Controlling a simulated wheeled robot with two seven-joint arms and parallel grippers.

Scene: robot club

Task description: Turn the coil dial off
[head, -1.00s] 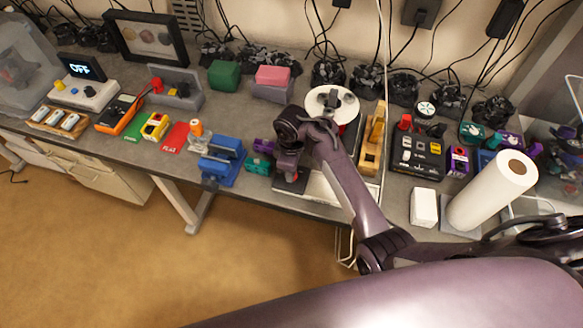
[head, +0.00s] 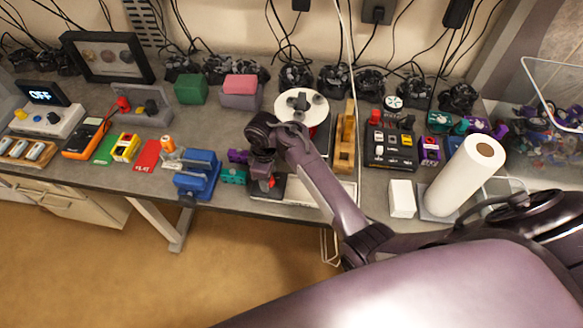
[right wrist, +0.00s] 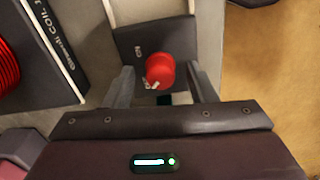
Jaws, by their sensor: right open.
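The coil dial is a round red knob (right wrist: 160,70) on a dark plate (right wrist: 128,42). It lies between the fingertips of my right gripper (right wrist: 162,82) in the right wrist view. The gripper is open, with a finger on each side of the knob and gaps showing. A small pale mark shows at the knob's lower left edge; the plate's small labels are too small to read. In the head view my right gripper (head: 263,170) points down near the bench's front edge, and a bit of the red knob (head: 273,183) shows beside it. My left gripper is not in view.
A box lettered "COIL" (right wrist: 55,45) with red windings lies left in the wrist view. In the head view a blue vise (head: 197,172) stands left of the gripper, a white spool (head: 315,108) behind it, and a wooden block tool (head: 345,145) to the right.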

